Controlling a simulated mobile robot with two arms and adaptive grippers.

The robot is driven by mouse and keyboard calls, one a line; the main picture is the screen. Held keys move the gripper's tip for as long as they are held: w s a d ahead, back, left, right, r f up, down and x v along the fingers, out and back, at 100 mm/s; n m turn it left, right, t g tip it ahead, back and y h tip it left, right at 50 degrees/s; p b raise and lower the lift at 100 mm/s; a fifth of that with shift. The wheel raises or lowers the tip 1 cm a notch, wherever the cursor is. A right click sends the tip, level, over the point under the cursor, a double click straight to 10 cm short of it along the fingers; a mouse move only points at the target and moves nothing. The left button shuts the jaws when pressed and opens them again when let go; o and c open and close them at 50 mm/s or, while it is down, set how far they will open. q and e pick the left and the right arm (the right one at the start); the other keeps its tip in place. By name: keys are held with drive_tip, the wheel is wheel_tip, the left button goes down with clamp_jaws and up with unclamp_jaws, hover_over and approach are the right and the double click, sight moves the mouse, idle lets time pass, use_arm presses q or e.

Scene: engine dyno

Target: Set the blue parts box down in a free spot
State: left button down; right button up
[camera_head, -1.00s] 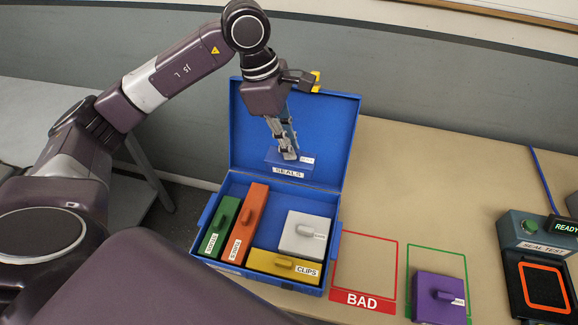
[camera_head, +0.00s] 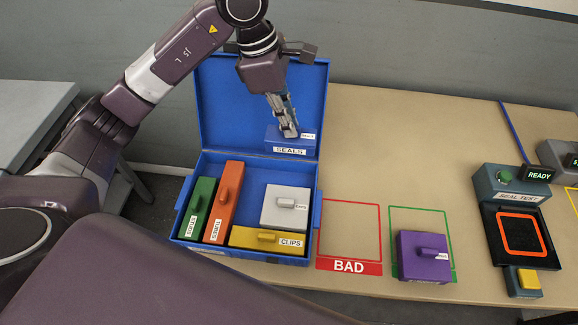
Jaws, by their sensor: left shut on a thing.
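My left gripper (camera_head: 289,132) is shut on the handle of a small blue parts box (camera_head: 277,140) with a SEALS label on its front. In the head view it hangs upright in front of the raised lid of an open blue case (camera_head: 222,105), above the case's back edge. Inside the case are a green box (camera_head: 200,207), an orange box (camera_head: 226,195), a white box (camera_head: 275,212) and a yellow CLIPS box (camera_head: 250,238). My right gripper is out of view.
A purple box (camera_head: 423,262) stands on the green-outlined square (camera_head: 395,213). The red-outlined BAD square (camera_head: 349,238) is empty. A seal test device (camera_head: 514,184) with a READY display stands at right. The table (camera_head: 415,135) behind the squares is bare.

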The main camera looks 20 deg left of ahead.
use_arm(q)
wheel_tip(320, 180, down, 14)
drive_tip(key=shift+f+p, duration=0.15)
drive_tip(key=shift+p, duration=1.1)
drive_tip(key=shift+f, duration=0.35)
drive_tip(key=shift+f+b, duration=0.25)
drive_tip(key=shift+b, duration=0.05)
drive_tip(key=c, duration=2)
unclamp_jaws()
drive_tip(key=shift+r, duration=0.1)
drive_tip(key=shift+r, duration=0.1)
